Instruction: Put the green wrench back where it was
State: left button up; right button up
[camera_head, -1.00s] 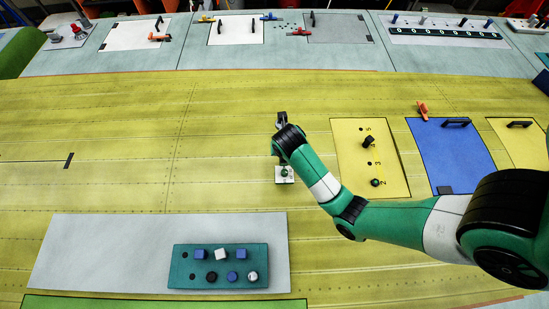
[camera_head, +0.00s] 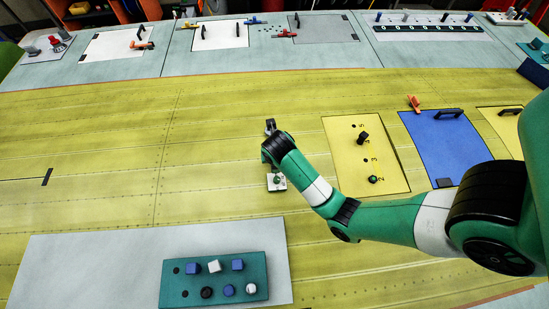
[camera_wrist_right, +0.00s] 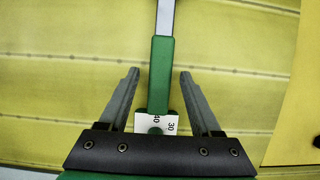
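The green wrench (camera_wrist_right: 160,75) shows in the right wrist view, with a green handle and a grey shaft running out of the top of the picture. My right gripper (camera_wrist_right: 159,72) is open, its two grey fingers on either side of the handle with a gap on each side. A small white plate (camera_wrist_right: 171,124) marked 30 and 40 shows at the handle's near end. The plate also shows in the head view (camera_head: 277,187), just below my right wrist. In the head view my arm mostly hides the gripper, and I cannot make out the wrench clearly. My left gripper is not in view.
A yellow numbered panel (camera_head: 349,180) and a blue panel with a black handle (camera_head: 440,150) lie to the right. A teal block tray (camera_head: 210,292) lies on a grey sheet (camera_head: 80,265) at the front. The yellow surface left of my arm is mostly clear.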

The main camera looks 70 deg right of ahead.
jog(key=p+v, duration=0.3)
jog(key=v, duration=0.4)
jog(key=shift+w+d+r, duration=0.15)
jog(key=p+v, duration=0.5)
jog(key=shift+p, duration=0.4)
